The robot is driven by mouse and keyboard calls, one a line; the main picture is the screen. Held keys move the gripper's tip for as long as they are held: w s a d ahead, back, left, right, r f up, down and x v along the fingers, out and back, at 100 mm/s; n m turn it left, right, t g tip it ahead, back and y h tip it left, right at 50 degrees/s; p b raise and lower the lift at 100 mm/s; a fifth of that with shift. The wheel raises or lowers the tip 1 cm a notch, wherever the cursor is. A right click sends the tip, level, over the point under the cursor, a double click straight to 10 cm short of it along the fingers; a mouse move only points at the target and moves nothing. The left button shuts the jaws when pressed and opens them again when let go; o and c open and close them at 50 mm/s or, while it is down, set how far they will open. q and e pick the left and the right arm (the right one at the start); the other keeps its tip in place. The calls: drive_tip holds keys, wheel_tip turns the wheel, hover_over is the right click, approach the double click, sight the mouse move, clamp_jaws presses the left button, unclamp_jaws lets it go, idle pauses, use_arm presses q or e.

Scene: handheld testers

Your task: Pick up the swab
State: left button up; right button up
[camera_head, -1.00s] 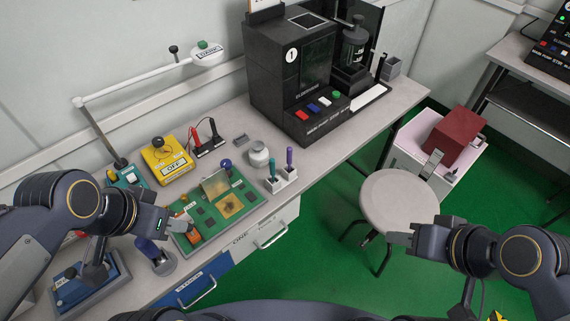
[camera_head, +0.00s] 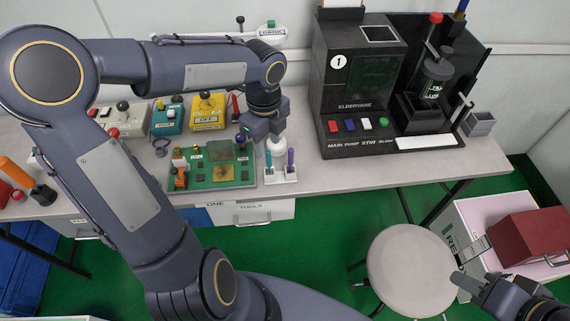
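A small white holder (camera_head: 281,177) stands on the bench's front edge, to the right of the green circuit board (camera_head: 212,177). A teal-handled stick (camera_head: 267,161) and a purple-handled stick (camera_head: 291,158) stand upright in it. I cannot tell which of them is the swab. My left gripper (camera_head: 262,138) points down just above and behind the teal stick, beside a white round pot (camera_head: 278,144). Its fingertips are small, and I cannot tell their opening. My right gripper (camera_head: 466,282) is at the lower right by the stool, away from the bench; its opening is unclear.
A black machine (camera_head: 358,80) with coloured buttons stands to the right of the holder. Yellow (camera_head: 207,112) and teal (camera_head: 168,117) boxes stand behind the board. A round stool (camera_head: 409,270) and a red box (camera_head: 528,236) are at lower right. The bench front right of the holder is clear.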

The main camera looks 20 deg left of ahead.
sight(269, 166)
use_arm(q)
wheel_tip(269, 166, down, 8)
drive_tip(key=shift+w+r+b, duration=0.1)
drive_tip(key=shift+r+b, duration=0.1)
drive_tip(key=shift+b, duration=0.3)
clamp_jaws()
